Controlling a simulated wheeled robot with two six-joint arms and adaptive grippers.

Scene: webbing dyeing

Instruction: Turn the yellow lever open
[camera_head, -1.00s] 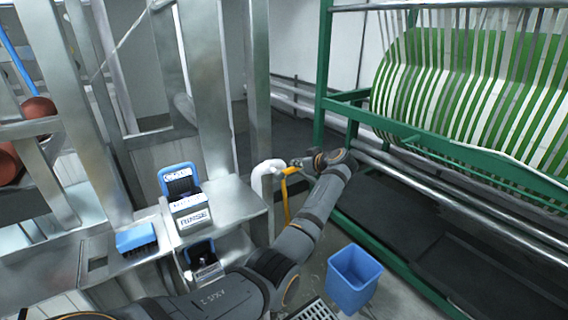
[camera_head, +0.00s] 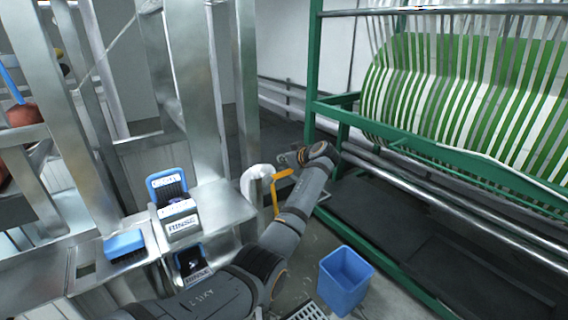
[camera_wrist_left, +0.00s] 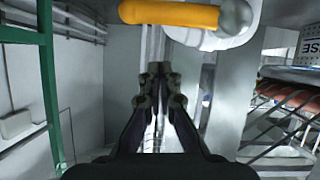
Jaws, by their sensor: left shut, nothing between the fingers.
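The yellow lever (camera_head: 283,175) sits at the end of a white pipe elbow (camera_head: 256,176) beside the metal stand in the head view. A thin yellow part hangs down below it. In the left wrist view the lever (camera_wrist_left: 170,13) crosses the top of the picture as a thick yellow bar, with the white pipe (camera_wrist_left: 235,14) at its right end. My left gripper (camera_head: 284,159) is just above and behind the lever in the head view. In the wrist view its fingers (camera_wrist_left: 158,72) are shut and empty, apart from the lever. My right gripper is out of view.
A metal shelf (camera_head: 225,207) with blue and white RINSE holders (camera_head: 180,222) stands left of the pipe. A blue bin (camera_head: 345,280) is on the floor below my left arm. A green frame (camera_head: 313,100) with a drum of green and white webbing (camera_head: 470,95) stands right.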

